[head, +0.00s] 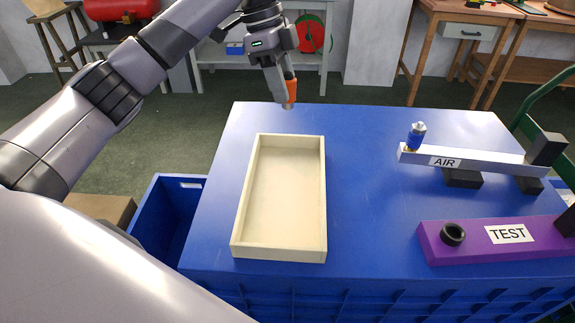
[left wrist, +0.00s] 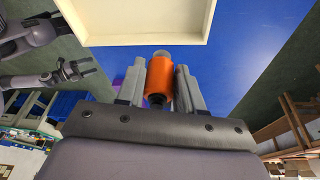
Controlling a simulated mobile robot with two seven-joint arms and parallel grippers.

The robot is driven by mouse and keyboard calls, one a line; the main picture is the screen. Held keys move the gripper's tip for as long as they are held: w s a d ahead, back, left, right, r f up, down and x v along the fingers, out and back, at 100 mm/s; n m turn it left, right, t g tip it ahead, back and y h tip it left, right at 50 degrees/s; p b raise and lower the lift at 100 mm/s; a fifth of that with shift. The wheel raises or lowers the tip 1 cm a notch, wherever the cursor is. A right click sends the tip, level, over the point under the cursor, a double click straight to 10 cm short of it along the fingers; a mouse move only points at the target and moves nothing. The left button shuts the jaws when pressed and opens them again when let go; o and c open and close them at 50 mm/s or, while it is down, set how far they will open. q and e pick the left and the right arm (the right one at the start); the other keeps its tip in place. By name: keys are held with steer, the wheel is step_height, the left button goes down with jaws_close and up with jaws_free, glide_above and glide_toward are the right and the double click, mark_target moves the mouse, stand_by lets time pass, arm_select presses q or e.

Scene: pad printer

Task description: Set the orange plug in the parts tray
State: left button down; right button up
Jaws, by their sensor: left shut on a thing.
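My left gripper (head: 285,92) is shut on the orange plug (head: 291,90) and holds it above the far edge of the blue table. In the left wrist view the orange plug (left wrist: 160,78) sits between the two grey fingers, with a pale tip pointing outward. The parts tray (head: 324,200) is a shallow, cream, open box on the table and looks empty. The plug is beyond the tray's far end, apart from it. The tray's rim also shows in the left wrist view (left wrist: 140,40). My right gripper is not in the head view; a grey gripper (left wrist: 75,70) shows at the left of the wrist view.
A purple TEST block (head: 475,250) with a black ring (head: 453,234) stands nearer. A blue bin (head: 160,215) is left of the table. The table between tray and AIR bar is clear.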

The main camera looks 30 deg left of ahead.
arm_select(q)
step_height(320, 180, down, 17)
steer(key=shift+r+b, duration=0.1)
steer(key=shift+b, duration=0.65)
steer(key=shift+f, duration=0.25)
steer(key=shift+f, duration=0.1)
steer(key=c, duration=0.7)
jaws_free()
steer(key=p+v, duration=0.1)
steer(key=v, duration=1.1)
steer(key=shift+s, duration=0.1)
